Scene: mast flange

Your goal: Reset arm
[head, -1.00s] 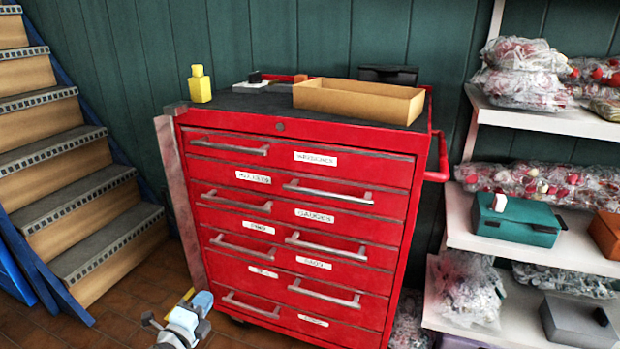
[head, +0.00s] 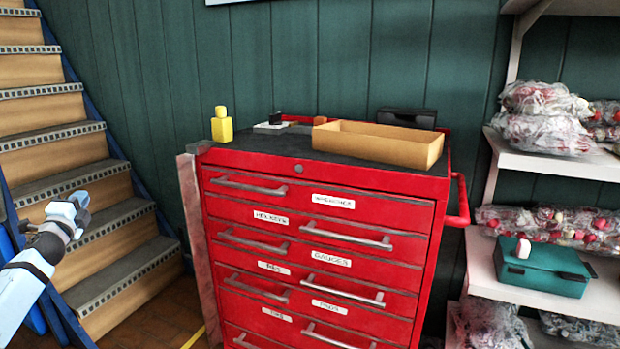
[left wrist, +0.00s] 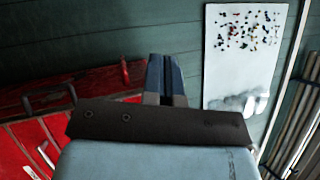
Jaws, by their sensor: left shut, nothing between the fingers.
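My left gripper (left wrist: 166,78) shows in the left wrist view with its two dark fingers together and nothing between them. In the head view my left arm comes in at the left edge, and its wrist end is in front of the stairs. The gripper is well to the left of the red tool cabinet (head: 322,181) and apart from it. My right gripper is in neither current view.
On the cabinet top are a yellow bottle (head: 222,127), an open cardboard box (head: 378,148) and a black case (head: 407,118). Stairs (head: 85,185) rise at the left. Shelves with bagged goods (head: 545,118) and a teal box (head: 541,268) stand at the right.

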